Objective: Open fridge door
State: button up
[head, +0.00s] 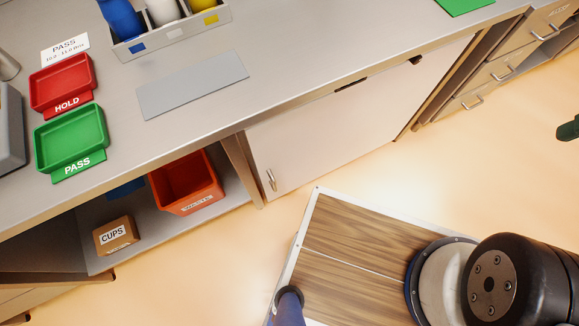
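The fridge door appears to be the white panel (345,125) under the counter, in the middle of the head view. It looks shut, flush with the cabinet front. A small metal handle (271,180) sits near its left edge. Two dark marks show along its top edge under the counter. My gripper is not in view; only parts of my arm and base show at the bottom right, apart from the door.
The counter (300,50) bears a red HOLD tray (62,84), a green PASS tray (72,138), a grey plate (192,85) and a bottle rack. An open shelf left of the door holds an orange WASTE bin (186,183) and a CUPS box (116,235). Drawers (500,72) stand right. Floor before the door is partly clear.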

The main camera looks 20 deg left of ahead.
aim_at(292, 150)
jog(key=z, duration=0.05)
jog(key=k, duration=0.95)
jog(key=u, duration=0.5)
